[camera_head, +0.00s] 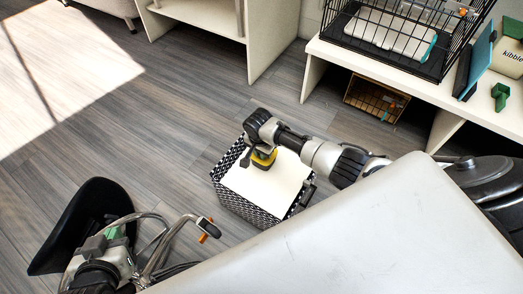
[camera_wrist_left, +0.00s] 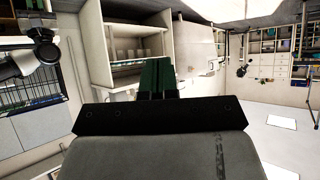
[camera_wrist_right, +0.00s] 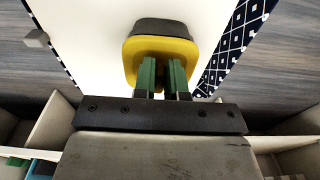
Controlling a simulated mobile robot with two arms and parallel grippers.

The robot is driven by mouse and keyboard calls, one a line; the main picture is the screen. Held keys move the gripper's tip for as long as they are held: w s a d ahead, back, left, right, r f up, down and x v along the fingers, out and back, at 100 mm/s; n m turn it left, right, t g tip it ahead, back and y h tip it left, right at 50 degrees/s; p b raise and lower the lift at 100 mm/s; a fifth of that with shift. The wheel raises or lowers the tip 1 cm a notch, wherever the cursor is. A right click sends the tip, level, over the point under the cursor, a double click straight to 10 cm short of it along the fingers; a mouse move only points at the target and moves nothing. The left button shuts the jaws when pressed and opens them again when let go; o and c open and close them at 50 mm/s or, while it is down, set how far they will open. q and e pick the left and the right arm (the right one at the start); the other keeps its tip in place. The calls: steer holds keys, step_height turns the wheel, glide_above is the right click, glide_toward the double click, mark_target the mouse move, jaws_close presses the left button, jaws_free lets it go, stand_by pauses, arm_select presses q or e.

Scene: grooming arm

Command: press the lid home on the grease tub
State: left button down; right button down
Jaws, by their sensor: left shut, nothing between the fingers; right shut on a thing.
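I cannot make out a grease tub or its lid for certain in any view. My right gripper (camera_head: 262,149) is shut on a rounded yellow thing with a dark grey end (camera_head: 264,160), above a patterned box. In the right wrist view, the green fingertips (camera_wrist_right: 161,75) meet the yellow thing (camera_wrist_right: 160,47), whose dark end faces away from me. Whether it touches the white surface beneath is unclear. My left gripper (camera_head: 113,234) is low at the left, partly hidden among metal tubes. In the left wrist view its green fingers (camera_wrist_left: 157,78) are together and empty.
The black-and-white patterned box (camera_head: 247,211) stands on the floor with a plain white top or inside. A black-backed seat with metal tubes (camera_head: 82,215) is beside my left arm. A bench at upper right carries a wire cage (camera_head: 395,35) and a kibble container (camera_head: 509,62).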

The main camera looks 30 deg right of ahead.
arm_select(q)
steer(key=shift+w+d+r, duration=0.1)
steer(key=shift+w+r, duration=0.05)
arm_select(e)
steer(key=shift+f, duration=0.15)
steer(key=c, duration=1.6)
jaws_free()
steer(key=o, duration=0.5)
arm_select(q)
steer(key=shift+w+r+t, duration=0.1)
steer(key=shift+t, duration=0.2)
